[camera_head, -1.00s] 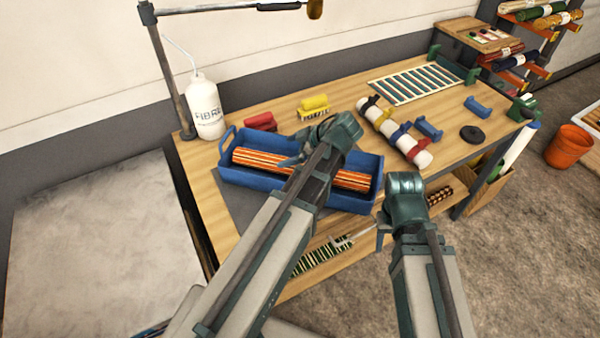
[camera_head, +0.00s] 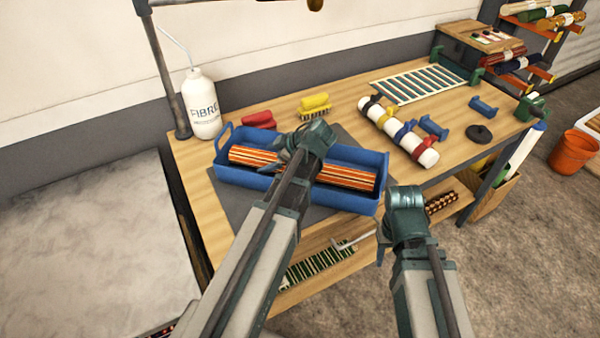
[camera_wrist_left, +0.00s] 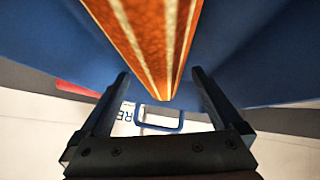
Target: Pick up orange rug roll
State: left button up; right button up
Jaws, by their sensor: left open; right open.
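The orange rug roll (camera_head: 345,174), striped orange, dark and cream, lies lengthwise in a blue tray (camera_head: 235,177) on the workbench. My left gripper (camera_head: 285,162) is over the middle of the tray, and its wrist hides the middle of the roll. In the left wrist view the left gripper (camera_wrist_left: 160,75) is open, its two fingers apart on either side of the roll's line. The roll (camera_wrist_left: 150,35) shows between and past the fingertips; I cannot tell if they touch it. My right gripper (camera_head: 382,240) is in front of the bench, small in view and holding nothing I can see.
Behind the tray are a white bottle (camera_head: 201,105), a red brush (camera_head: 259,121) and a yellow brush (camera_head: 314,104). A white roll with coloured straps (camera_head: 425,155) lies to the right. A slatted rack (camera_head: 420,82) is at the back. A lower shelf (camera_head: 335,262) sits under the bench.

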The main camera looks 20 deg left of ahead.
pick_arm(q)
jog(key=shift+b+x, duration=0.3)
jog(key=shift+x, duration=0.75)
jog(key=shift+d+r, duration=0.1)
grip_shut()
